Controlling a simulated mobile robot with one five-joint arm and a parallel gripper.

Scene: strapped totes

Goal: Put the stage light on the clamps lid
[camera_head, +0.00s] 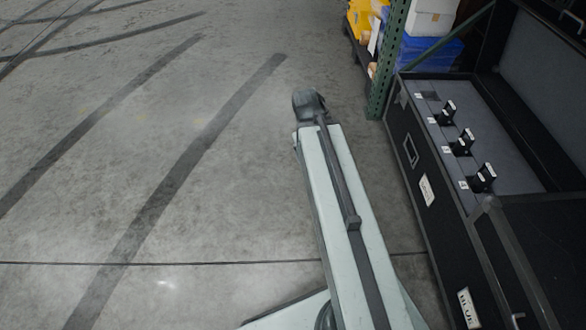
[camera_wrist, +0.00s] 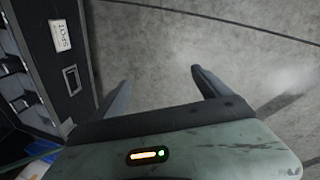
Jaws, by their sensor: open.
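My gripper (camera_wrist: 160,78) is open and empty in the wrist view, with its two dark fingers apart above bare concrete. In the head view my arm reaches forward over the floor, and the fingers are not clear there. Several small black devices (camera_head: 461,143) stand in a row in the grey insert of an open black case at the right. I cannot tell whether one of them is the stage light. My gripper is left of the case and apart from it. No lid that I can read as the clamps lid shows.
The black case (camera_head: 411,202) has white labels on its side and also shows in the wrist view (camera_wrist: 49,62). A green rack post (camera_head: 386,65) stands beyond it, with blue (camera_head: 430,57) and yellow (camera_head: 362,18) goods behind. The floor at left is clear.

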